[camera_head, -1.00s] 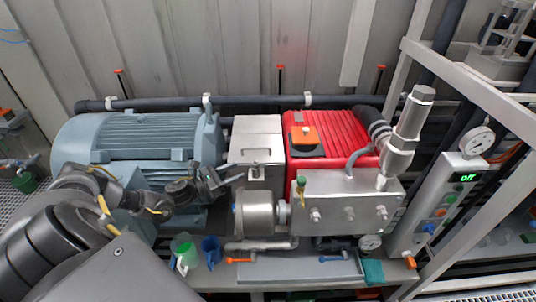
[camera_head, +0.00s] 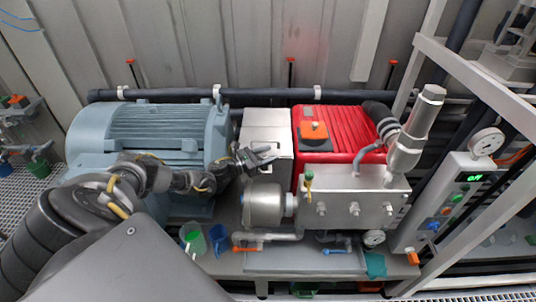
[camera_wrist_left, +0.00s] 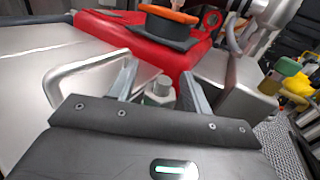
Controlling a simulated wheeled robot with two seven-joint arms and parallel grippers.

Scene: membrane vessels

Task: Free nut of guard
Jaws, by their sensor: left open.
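The guard (camera_head: 268,118) is a grey metal box cover between the blue-grey motor and the red pump. It also shows in the wrist view (camera_wrist_left: 45,75), with a bent bar handle (camera_wrist_left: 85,66) on it. A pale hex nut (camera_wrist_left: 160,88) shows in the wrist view between and just beyond my left fingers. My left gripper (camera_head: 268,155) is at the front of the guard, and in the wrist view its open fingers (camera_wrist_left: 160,82) stand on either side of the nut. Whether they touch it I cannot tell. The nut is not visible in the head view.
The motor (camera_head: 150,130) stands left of the guard and the red pump (camera_head: 340,135) right. A steel cylinder (camera_head: 262,205) and valve block (camera_head: 350,203) are in front. Green (camera_head: 193,240) and blue (camera_head: 218,240) cups stand below. A control panel (camera_head: 455,200) is at right.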

